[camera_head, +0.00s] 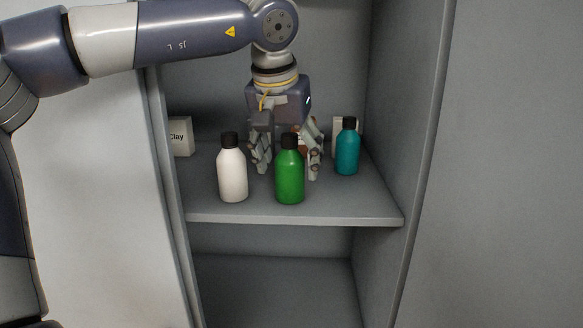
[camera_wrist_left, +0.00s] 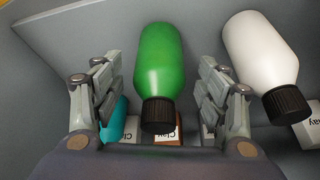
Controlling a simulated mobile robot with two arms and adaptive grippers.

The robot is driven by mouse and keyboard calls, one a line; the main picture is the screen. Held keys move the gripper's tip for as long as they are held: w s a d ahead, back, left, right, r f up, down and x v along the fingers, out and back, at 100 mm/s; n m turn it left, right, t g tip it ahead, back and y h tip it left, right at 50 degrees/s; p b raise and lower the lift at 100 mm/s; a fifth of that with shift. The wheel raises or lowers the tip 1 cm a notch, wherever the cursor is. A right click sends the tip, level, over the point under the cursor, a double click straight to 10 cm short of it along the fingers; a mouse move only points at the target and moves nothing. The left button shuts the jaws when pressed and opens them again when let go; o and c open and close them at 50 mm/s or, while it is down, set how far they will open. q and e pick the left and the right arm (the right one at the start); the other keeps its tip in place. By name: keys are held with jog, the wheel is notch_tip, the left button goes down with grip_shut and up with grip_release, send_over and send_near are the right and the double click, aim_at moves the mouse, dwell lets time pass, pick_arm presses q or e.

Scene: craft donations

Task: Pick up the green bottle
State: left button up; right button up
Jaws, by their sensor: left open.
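The green bottle (camera_head: 289,178) with a black cap stands upright near the front of the shelf, between a white bottle and a teal bottle. My left gripper (camera_head: 287,170) hangs over the shelf, behind the green bottle in the head view. In the left wrist view the green bottle (camera_wrist_left: 160,62) lies between the two open fingers of the left gripper (camera_wrist_left: 163,90), with a gap on each side. The fingers do not close on it. My right gripper is not in view.
A white bottle (camera_head: 232,175) stands close at the left and a teal bottle (camera_head: 347,152) at the right rear. Boxes stand behind, one a Clay box (camera_head: 181,137). Side walls enclose the shelf (camera_head: 300,218); an empty lower compartment (camera_head: 275,285) lies below.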

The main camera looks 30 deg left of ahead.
aim_at(290, 173)
pick_arm(q)
jog(key=shift+p+x, duration=0.5)
jog(key=shift+x, duration=0.55)
jog(key=shift+s+d+f, duration=0.1)
jog(key=shift+s+f, duration=0.05)
jog(key=shift+f, duration=0.55)
jog(key=c, duration=0.4)
jog(key=shift+r, duration=0.1)
jog(key=c, duration=0.9)
jog(key=shift+o, duration=0.2)
jog(key=shift+r, duration=0.1)
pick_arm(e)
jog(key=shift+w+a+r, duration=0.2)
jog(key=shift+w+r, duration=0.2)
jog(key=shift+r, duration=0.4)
